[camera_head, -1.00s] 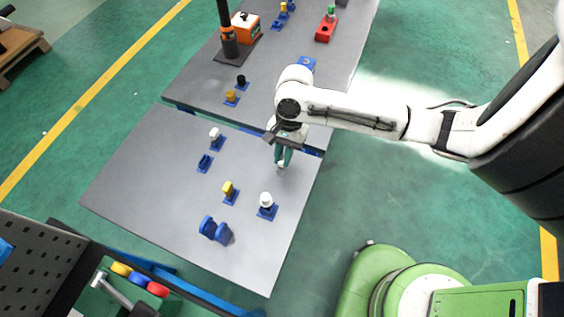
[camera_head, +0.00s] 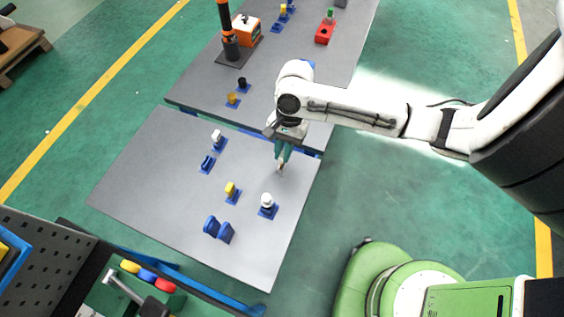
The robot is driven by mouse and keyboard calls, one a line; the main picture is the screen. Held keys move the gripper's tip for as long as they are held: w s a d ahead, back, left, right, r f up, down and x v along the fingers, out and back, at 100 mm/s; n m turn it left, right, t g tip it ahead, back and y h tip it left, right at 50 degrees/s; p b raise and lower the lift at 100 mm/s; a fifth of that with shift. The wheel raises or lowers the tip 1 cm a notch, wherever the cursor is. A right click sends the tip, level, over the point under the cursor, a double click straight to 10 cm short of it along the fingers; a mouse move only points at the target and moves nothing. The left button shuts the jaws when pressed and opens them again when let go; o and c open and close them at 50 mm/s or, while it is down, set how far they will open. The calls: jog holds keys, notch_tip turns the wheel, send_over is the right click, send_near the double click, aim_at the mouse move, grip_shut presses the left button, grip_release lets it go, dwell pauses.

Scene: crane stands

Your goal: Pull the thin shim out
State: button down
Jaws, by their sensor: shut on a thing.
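My gripper (camera_head: 281,160) points down over the right part of the near grey table (camera_head: 160,190). Its teal fingers are shut on a small, thin pale piece (camera_head: 281,169) at their tips, which I take to be the shim. It is too small to see its full shape, or whether it touches the table. No stand is visible right around it; my arm hides part of the table behind.
Blue stands with a white-topped part (camera_head: 267,200), a yellow part (camera_head: 231,189) and another white part (camera_head: 217,136) are on the near table, with a blue double-disc piece (camera_head: 217,229). The far table bears an orange box (camera_head: 246,28) and a red block (camera_head: 325,33).

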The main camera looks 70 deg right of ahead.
jog(key=shift+r, duration=1.5)
